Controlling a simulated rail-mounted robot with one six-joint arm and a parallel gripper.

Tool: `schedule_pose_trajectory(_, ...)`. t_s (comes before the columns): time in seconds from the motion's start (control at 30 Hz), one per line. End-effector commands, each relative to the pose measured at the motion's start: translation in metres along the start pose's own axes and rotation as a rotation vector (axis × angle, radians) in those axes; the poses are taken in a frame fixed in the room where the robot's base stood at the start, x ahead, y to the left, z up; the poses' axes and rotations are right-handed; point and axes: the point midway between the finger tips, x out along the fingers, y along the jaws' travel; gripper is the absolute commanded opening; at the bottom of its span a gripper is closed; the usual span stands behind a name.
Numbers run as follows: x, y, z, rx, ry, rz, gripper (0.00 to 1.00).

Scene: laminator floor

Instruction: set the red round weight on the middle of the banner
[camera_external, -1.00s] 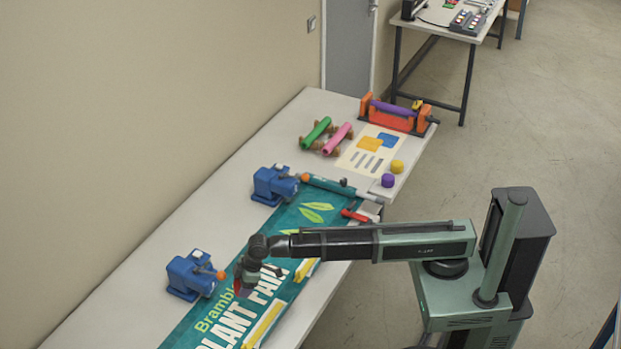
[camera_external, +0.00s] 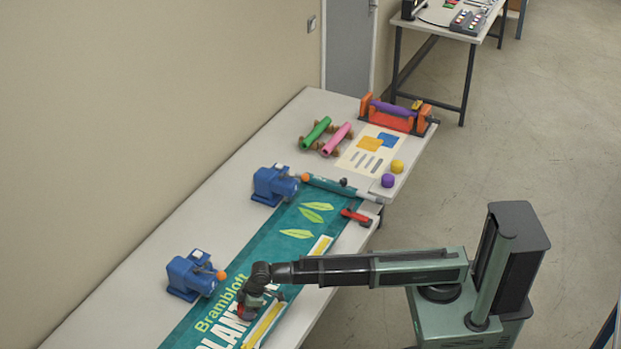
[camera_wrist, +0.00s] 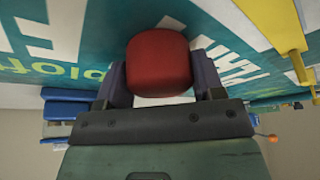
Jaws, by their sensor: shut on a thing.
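The red round weight (camera_wrist: 158,62) is between the two fingers of my gripper (camera_wrist: 162,80) in the wrist view. My gripper is shut on it. The teal banner (camera_external: 285,240) lies along the table and carries white lettering and green leaves. In the external view my gripper (camera_external: 248,309) is over the lettered part of the banner, and the weight is mostly hidden there. I cannot tell whether the weight touches the banner.
Two blue clamp-like devices (camera_external: 192,276) (camera_external: 272,185) with orange knobs stand along the banner's wall side. A yellow strip (camera_external: 266,322) lies on its near edge. A red-handled tool (camera_external: 355,216) lies near the rolled end. Purple (camera_external: 388,180) and yellow (camera_external: 397,166) weights sit farther back.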

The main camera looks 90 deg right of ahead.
Motion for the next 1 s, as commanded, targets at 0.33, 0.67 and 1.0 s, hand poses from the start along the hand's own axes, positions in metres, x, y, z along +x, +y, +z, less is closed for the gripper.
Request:
schedule_pose_trajectory(0.33,0.001,0.0,0.0,0.0,0.0,0.0,0.88)
schedule_pose_trajectory(0.67,-0.028,0.0,-0.003,0.0,0.0,0.0,0.88)
schedule_pose_trajectory(1.0,-0.116,0.0,-0.004,0.001,0.0,0.0,0.88)
